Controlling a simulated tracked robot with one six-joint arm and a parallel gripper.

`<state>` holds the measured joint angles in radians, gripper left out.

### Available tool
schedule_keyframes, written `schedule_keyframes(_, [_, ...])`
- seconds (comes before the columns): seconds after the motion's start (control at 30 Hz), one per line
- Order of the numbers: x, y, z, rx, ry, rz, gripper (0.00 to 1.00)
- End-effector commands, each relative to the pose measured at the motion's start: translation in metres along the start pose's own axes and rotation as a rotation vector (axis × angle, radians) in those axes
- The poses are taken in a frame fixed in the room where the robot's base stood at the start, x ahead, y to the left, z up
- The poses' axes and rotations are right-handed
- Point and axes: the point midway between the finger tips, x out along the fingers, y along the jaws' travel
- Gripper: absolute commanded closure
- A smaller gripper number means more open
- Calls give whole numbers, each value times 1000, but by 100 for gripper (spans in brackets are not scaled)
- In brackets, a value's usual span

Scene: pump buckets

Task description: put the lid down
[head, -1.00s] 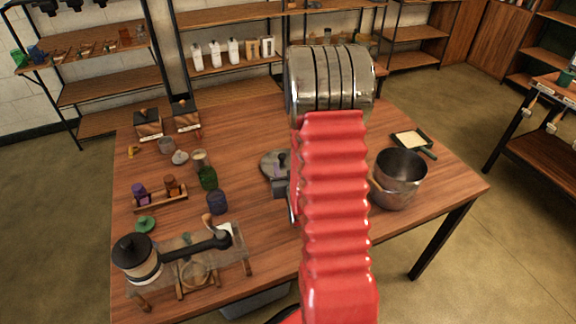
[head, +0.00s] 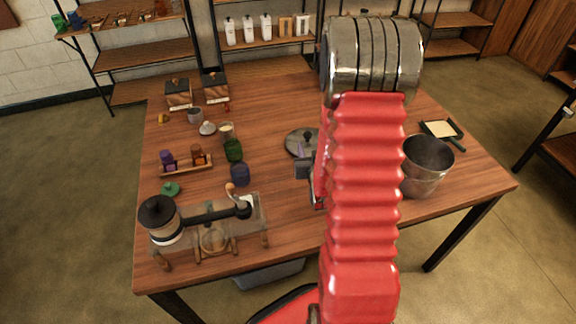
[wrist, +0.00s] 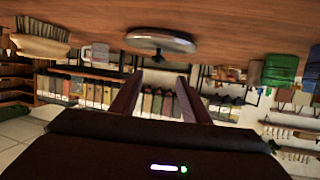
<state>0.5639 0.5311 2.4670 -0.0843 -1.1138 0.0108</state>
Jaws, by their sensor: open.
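The round grey metal lid (head: 297,142) with a dark knob lies flat on the wooden table, left of my red arm. In the upside-down wrist view the lid (wrist: 160,41) rests on the tabletop, its knob pointing away from the wood. My gripper (wrist: 159,88) is open and empty there, and the lid is apart from both fingers. In the head view my gripper (head: 304,170) is just in front of the lid, partly hidden by my arm. A metal pot (head: 426,165) stands open on the right of the table.
A grinder with a crank (head: 160,217), a spice rack (head: 186,167) and several jars fill the table's left side. A small tray (head: 441,129) lies behind the pot. The wood (head: 262,112) behind the lid is clear.

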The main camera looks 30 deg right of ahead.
Motion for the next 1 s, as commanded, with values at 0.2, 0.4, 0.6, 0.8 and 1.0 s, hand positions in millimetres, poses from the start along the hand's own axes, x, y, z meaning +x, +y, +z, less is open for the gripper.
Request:
schedule_keyframes(0.2, [-8, -28, -25, -23, -57, -39, 57])
schedule_keyframes(0.4, [-26, -59, -49, -52, -142, -83, 57])
schedule_keyframes(0.6, [-54, -88, -70, -81, -225, -124, 57])
schedule_keyframes(0.8, [-90, -114, -87, -110, -308, -165, 57])
schedule_keyframes(1.0, [-134, -135, -100, -143, -391, -207, 57])
